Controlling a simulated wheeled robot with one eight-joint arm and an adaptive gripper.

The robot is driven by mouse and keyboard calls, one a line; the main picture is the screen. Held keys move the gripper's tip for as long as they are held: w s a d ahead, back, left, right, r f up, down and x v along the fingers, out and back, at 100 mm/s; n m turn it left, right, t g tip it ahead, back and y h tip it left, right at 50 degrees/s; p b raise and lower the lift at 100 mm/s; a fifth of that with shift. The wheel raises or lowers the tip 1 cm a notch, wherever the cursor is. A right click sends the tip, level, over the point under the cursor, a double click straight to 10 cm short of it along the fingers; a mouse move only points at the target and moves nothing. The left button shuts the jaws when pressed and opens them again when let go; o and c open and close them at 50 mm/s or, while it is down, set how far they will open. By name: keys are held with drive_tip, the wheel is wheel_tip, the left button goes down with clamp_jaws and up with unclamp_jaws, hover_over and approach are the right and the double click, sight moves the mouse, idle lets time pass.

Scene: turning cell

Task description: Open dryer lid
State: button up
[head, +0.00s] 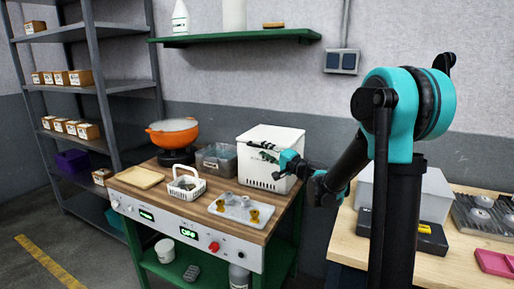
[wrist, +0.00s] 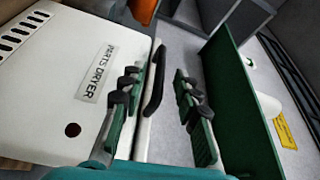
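The parts dryer (head: 265,138) is a white box at the back right of the wooden-topped bench, and its lid looks down. In the wrist view the labelled white face of the dryer (wrist: 75,65) fills the left side, with slots and a dark red round spot. A black bar handle (wrist: 153,82) runs along its edge. My gripper (head: 265,152) is at the dryer, partly covering it in the head view. In the wrist view my gripper (wrist: 158,95) is open, with the handle between its fingers, closer to the left finger. Contact with the handle cannot be told.
An orange pot (head: 172,132) on a burner, a grey bin (head: 216,158), a white basket (head: 186,186) and a tray with brass parts (head: 240,210) share the bench. A green wall shelf (head: 235,37) hangs above. A second table (head: 345,228) stands at right.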

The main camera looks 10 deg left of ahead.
sight(257, 146)
drive_tip(key=shift+x, duration=2.4)
clamp_jaws()
